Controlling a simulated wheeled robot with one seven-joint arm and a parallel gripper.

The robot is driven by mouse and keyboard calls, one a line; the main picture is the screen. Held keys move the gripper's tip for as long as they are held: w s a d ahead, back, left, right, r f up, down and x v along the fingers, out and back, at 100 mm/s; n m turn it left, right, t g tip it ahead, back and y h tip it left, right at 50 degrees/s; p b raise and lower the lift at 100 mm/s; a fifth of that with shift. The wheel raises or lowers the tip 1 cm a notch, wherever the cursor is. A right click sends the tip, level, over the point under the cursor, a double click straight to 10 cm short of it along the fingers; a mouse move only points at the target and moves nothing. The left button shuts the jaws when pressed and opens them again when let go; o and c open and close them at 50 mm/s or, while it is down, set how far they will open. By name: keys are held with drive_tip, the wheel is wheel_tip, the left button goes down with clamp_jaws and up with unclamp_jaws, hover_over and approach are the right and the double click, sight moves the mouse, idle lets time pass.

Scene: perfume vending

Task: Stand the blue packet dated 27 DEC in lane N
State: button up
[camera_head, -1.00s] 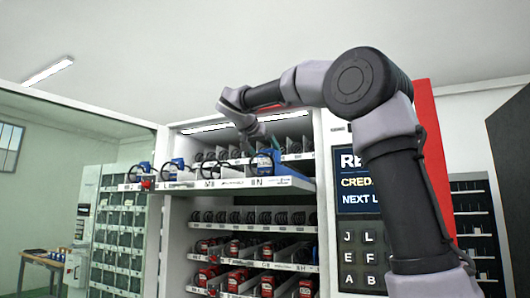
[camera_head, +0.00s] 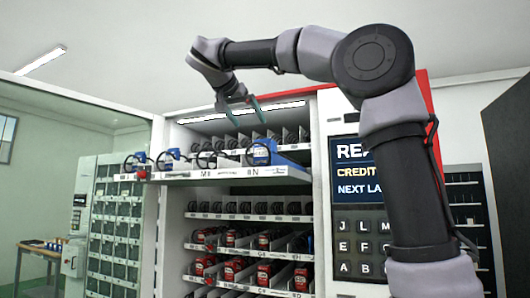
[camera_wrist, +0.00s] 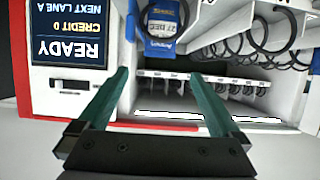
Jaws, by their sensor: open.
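A blue packet (camera_head: 262,152) stands at the right end of the pulled-out shelf, above the lane label N (camera_head: 254,172). In the wrist view the packet (camera_wrist: 161,46) shows upside down, with "27 DEC" on its pale label and a dark coil loop around that label. It looks upright; how it meets the lane floor is hidden. My gripper (camera_head: 243,108) is above the shelf and apart from the packet. Its teal fingers are spread, with nothing between them; the gripper also shows in the wrist view (camera_wrist: 160,74).
Other blue packets (camera_head: 172,158) stand farther left on the pulled-out shelf (camera_head: 215,178). Lower shelves hold red packets (camera_head: 233,238). The machine's display and keypad panel (camera_head: 357,210) is to the right. The space above the shelf's front is open.

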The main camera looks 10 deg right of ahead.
drive_tip(key=s+d+f+n+g+y, duration=0.1)
drive_tip(key=d+f, duration=0.2)
drive_tip(key=f, duration=0.1)
drive_tip(key=s+d+f+n+g+y, duration=0.1)
drive_tip(key=d+f, duration=0.3)
drive_tip(key=f, duration=0.1)
drive_tip(key=s+d+f+n+g+y, duration=0.1)
drive_tip(key=s+d+f, duration=0.1)
drive_tip(key=d+f, duration=0.1)
drive_tip(key=shift+d+f+y, duration=0.3)
drive_tip(key=shift+d+f, duration=0.1)
drive_tip(key=shift+f, duration=0.35)
drive_tip(key=s+f+y, duration=0.3)
drive_tip(key=s+f, duration=0.5)
drive_tip(key=f, duration=0.3)
drive_tip(key=s+d+f+y, duration=0.1)
drive_tip(key=s+f+y, duration=0.2)
drive_tip(key=s+f, duration=0.6)
wheel_tip(320, 180, down, 3)
drive_tip(key=shift+d+r+g, duration=0.15)
drive_tip(key=shift+d+g, duration=0.05)
drive_tip(key=shift+g, duration=0.2)
